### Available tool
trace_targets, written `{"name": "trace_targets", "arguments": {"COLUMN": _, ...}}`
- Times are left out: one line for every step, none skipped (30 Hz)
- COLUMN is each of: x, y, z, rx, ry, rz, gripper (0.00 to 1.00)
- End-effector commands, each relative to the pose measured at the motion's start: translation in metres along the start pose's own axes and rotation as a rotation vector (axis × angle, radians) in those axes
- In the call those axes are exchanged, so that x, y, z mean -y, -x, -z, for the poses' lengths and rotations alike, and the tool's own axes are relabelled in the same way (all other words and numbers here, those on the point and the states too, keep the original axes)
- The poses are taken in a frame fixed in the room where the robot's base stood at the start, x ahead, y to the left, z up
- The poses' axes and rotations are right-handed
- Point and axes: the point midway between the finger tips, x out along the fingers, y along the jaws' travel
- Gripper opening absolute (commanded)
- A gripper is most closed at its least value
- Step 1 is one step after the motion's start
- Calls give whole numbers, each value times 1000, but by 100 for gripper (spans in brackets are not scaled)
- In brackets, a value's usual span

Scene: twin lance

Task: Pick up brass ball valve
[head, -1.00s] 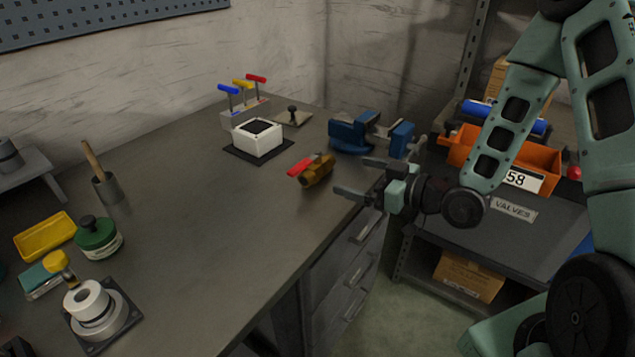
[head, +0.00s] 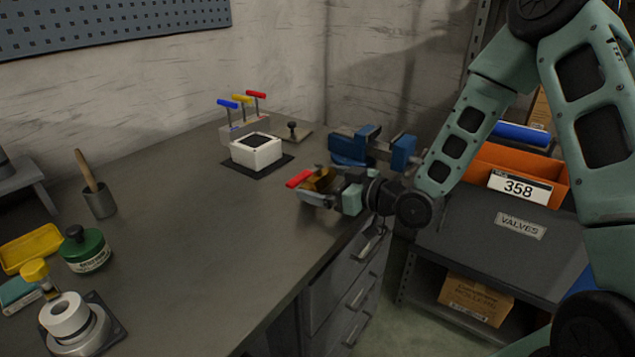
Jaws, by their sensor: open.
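The brass ball valve (head: 320,180) with a red lever handle (head: 299,178) lies on the grey workbench (head: 205,245) near its right edge. My gripper (head: 312,192) is open and reaches in from the right at the valve. Its near finger shows in front of the valve's lower side, and the far finger is largely hidden. The valve seems to lie between the fingers. I cannot tell whether they touch it.
A blue vise (head: 365,147) stands just behind my gripper. A white box on a dark mat (head: 257,151) and a rack of coloured T-handles (head: 240,120) stand behind the valve. An orange bin (head: 515,172) sits on the right shelf. The bench middle is clear.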

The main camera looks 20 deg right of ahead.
Motion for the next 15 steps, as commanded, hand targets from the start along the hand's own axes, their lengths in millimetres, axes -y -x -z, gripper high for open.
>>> {"name": "trace_targets", "arguments": {"x": 0, "y": -4, "z": 0, "rx": -1, "ry": 0, "rz": 0, "gripper": 100}}
{"name": "trace_targets", "arguments": {"x": 0, "y": -5, "z": 0, "rx": -1, "ry": 0, "rz": -1, "gripper": 100}}
{"name": "trace_targets", "arguments": {"x": 0, "y": -7, "z": 0, "rx": 0, "ry": 0, "rz": -2, "gripper": 100}}
{"name": "trace_targets", "arguments": {"x": 0, "y": -7, "z": 0, "rx": 0, "ry": 0, "rz": -2, "gripper": 100}}
{"name": "trace_targets", "arguments": {"x": 0, "y": -7, "z": 0, "rx": 0, "ry": 0, "rz": -2, "gripper": 100}}
{"name": "trace_targets", "arguments": {"x": 0, "y": -7, "z": 0, "rx": 1, "ry": 0, "rz": -2, "gripper": 100}}
{"name": "trace_targets", "arguments": {"x": 0, "y": -7, "z": 0, "rx": 1, "ry": 0, "rz": -2, "gripper": 100}}
{"name": "trace_targets", "arguments": {"x": 0, "y": -7, "z": 0, "rx": 1, "ry": 0, "rz": -2, "gripper": 100}}
{"name": "trace_targets", "arguments": {"x": 0, "y": -7, "z": 0, "rx": 1, "ry": 0, "rz": -2, "gripper": 100}}
{"name": "trace_targets", "arguments": {"x": 0, "y": -7, "z": 0, "rx": 1, "ry": 0, "rz": -2, "gripper": 92}}
{"name": "trace_targets", "arguments": {"x": 0, "y": -7, "z": 0, "rx": 1, "ry": 0, "rz": -2, "gripper": 83}}
{"name": "trace_targets", "arguments": {"x": 0, "y": -7, "z": 0, "rx": 1, "ry": 0, "rz": -2, "gripper": 72}}
{"name": "trace_targets", "arguments": {"x": 0, "y": -7, "z": 0, "rx": 1, "ry": 0, "rz": -1, "gripper": 64}}
{"name": "trace_targets", "arguments": {"x": 0, "y": -7, "z": 0, "rx": 1, "ry": 0, "rz": -1, "gripper": 56}}
{"name": "trace_targets", "arguments": {"x": 0, "y": -7, "z": 1, "rx": -2, "ry": 1, "rz": -1, "gripper": 55}}
